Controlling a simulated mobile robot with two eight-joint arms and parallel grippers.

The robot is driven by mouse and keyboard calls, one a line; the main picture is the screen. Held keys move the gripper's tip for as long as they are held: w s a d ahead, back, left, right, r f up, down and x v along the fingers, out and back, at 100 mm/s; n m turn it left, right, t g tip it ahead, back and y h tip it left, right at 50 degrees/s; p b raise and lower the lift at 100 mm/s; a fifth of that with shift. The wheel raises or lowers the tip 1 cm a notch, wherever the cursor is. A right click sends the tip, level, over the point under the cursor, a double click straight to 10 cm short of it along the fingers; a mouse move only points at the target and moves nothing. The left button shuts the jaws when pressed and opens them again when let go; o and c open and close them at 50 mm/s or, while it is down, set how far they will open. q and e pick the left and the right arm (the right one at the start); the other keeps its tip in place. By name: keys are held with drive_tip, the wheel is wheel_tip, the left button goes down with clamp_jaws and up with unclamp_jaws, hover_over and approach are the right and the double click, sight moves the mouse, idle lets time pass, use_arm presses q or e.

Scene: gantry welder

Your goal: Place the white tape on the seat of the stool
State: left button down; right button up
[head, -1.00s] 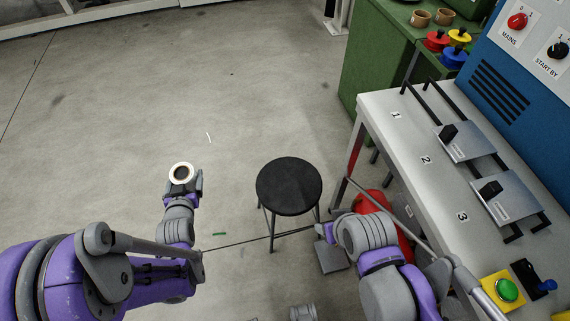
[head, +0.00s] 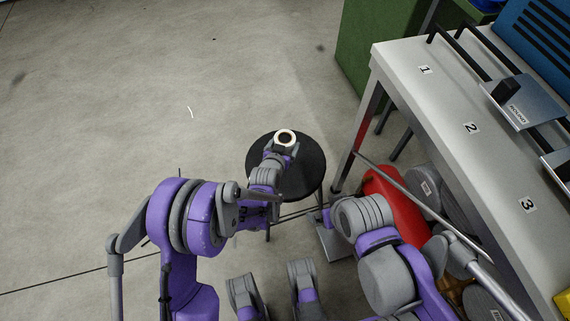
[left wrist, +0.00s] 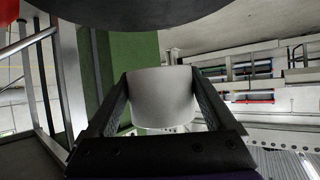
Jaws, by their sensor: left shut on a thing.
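The white tape (head: 286,137) is a short ring with a dark hole, held in my left gripper (head: 284,147). In the left wrist view the tape (left wrist: 161,97) sits between the two dark fingers, which press on its sides. The stool's round black seat (head: 311,167) is beneath the tape and gripper in the head view, partly hidden by my left arm. In the left wrist view the seat (left wrist: 150,8) fills the top edge, with a gap between it and the tape. My right gripper (head: 323,218) is right of the stool; its fingers do not show clearly.
A grey workbench (head: 410,95) with numbered labels stands to the right. A red cylinder (head: 391,203) lies under it, close to my right arm. A green cabinet (head: 373,40) is behind. The floor left of the stool is clear.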

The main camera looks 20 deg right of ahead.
use_arm(q)
wheel_tip(320, 180, down, 10)
drive_tip(key=shift+d+b, duration=0.15)
drive_tip(key=shift+b, duration=0.9)
